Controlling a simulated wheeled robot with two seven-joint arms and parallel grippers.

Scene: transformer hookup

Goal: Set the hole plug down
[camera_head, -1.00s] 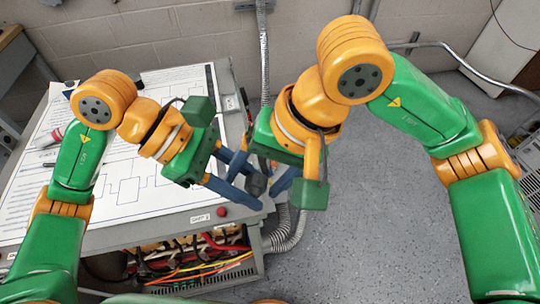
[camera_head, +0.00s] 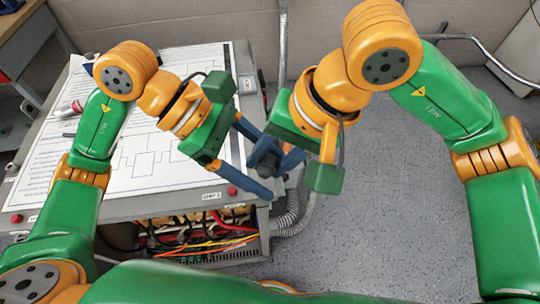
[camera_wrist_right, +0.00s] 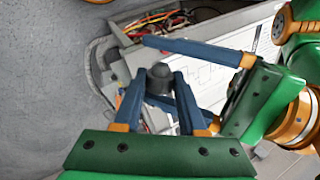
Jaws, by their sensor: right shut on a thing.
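The hole plug (camera_head: 266,161) is a small dark grey, rounded piece. My right gripper (camera_head: 280,158) is shut on it, with one blue finger on each side in the right wrist view, where the plug (camera_wrist_right: 160,79) sticks out past the fingertips. My left gripper (camera_head: 266,168) is open, its long blue fingers spread on either side of the plug, seemingly clear of it. In the right wrist view one left finger crosses beyond the plug and the other passes partly behind the right fingers. The exact gap there is hidden.
A grey cabinet (camera_head: 120,208) with a printed diagram sheet (camera_head: 140,165) on its top stands below and left of the grippers. Its open front shows coloured wires (camera_head: 205,245). A red button (camera_head: 232,190) sits near its front corner. The floor at right is clear.

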